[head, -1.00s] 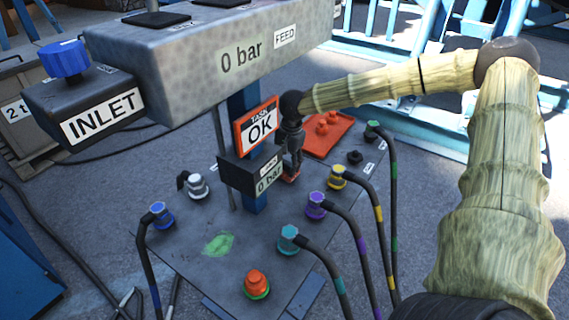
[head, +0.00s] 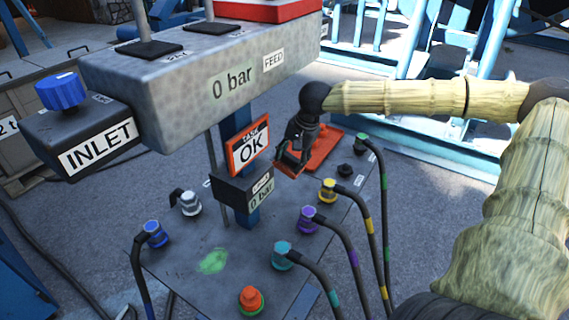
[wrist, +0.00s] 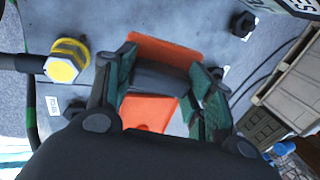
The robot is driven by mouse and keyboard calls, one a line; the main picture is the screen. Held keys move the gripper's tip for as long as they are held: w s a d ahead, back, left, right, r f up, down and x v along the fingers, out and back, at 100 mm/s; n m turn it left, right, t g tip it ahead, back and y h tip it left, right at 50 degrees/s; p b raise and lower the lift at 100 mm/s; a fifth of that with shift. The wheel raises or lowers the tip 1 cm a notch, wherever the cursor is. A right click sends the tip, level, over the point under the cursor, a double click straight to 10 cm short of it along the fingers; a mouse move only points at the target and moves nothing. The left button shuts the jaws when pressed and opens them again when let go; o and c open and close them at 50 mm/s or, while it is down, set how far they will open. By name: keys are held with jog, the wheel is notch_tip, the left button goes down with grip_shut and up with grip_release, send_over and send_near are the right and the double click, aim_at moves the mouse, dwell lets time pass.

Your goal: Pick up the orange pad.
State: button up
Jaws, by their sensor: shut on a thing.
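Orange shows on both sides of this bar. In the head view, an orange edge of the pad (head: 288,171) shows under the fingertips, apparently clear of the panel.
Yellow (head: 327,190), purple (head: 308,218) and teal (head: 283,255) connectors with cables stand in front and to the right. The grey FEED block (head: 215,75) overhangs the panel at upper left.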

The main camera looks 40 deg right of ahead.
jog(key=s+d+g+p, duration=0.1)
jog(key=s+d, duration=0.1)
jog(key=s, duration=0.4)
jog(key=s+d+r+g+p, duration=0.1)
jog(key=s+d, duration=0.2)
jog(key=s, duration=0.3)
jog(key=s+d+g+h+p, duration=0.1)
jog(key=s+d, duration=0.1)
jog(key=s, duration=0.4)
jog(key=shift+s+d+r, duration=0.2)
jog(key=shift+d+r, duration=0.1)
jog(key=shift+r, duration=0.05)
dwell(0.3)
